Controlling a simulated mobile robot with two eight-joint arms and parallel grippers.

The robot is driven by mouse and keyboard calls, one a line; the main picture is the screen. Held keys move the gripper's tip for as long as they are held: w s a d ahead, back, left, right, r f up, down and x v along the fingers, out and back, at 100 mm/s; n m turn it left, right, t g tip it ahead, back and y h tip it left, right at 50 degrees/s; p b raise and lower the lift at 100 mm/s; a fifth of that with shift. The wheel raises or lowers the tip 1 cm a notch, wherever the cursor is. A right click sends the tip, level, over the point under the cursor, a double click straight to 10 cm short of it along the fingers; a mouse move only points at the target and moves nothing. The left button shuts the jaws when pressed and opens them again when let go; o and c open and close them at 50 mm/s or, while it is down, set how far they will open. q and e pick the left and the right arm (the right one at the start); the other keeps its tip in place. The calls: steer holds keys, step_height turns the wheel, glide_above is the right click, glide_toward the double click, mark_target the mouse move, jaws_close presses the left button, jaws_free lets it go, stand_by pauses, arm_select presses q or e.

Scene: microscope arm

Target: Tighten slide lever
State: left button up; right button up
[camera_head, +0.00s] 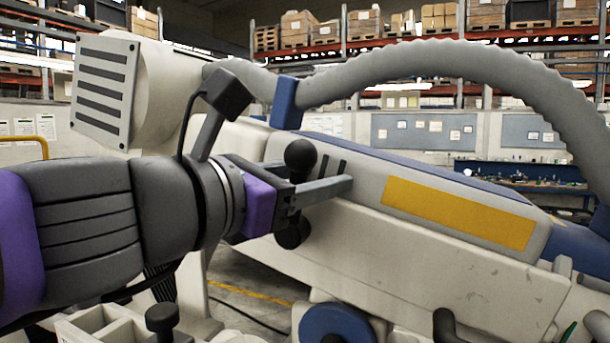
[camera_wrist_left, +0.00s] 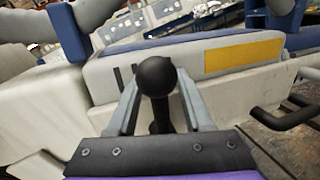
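The slide lever appears to be the black ball-topped lever (camera_head: 300,155) on the side of the pale microscope arm (camera_head: 455,262). In the left wrist view its round knob (camera_wrist_left: 156,77) and dark stem stand between the two grey fingers. My left gripper (camera_head: 325,190) reaches in from the left, its fingers on either side of the lever. Gaps show between stem and fingers, so it looks open around the lever, not clamped. A second black knob (camera_head: 293,233) shows just below the gripper; whether it belongs to the same lever is unclear. My right gripper is out of view.
A yellow label (camera_head: 458,212) marks the housing to the right. A thick ribbed grey hose (camera_head: 440,62) arches above. A blue round knob (camera_head: 335,325) is low in front. Black bent handles (camera_wrist_left: 280,115) stick out at right in the wrist view. Shelves with boxes stand far behind.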

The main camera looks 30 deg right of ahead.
arm_select(q)
jaws_close()
stand_by(0.3)
steer(key=shift+w, duration=0.1)
stand_by(0.9)
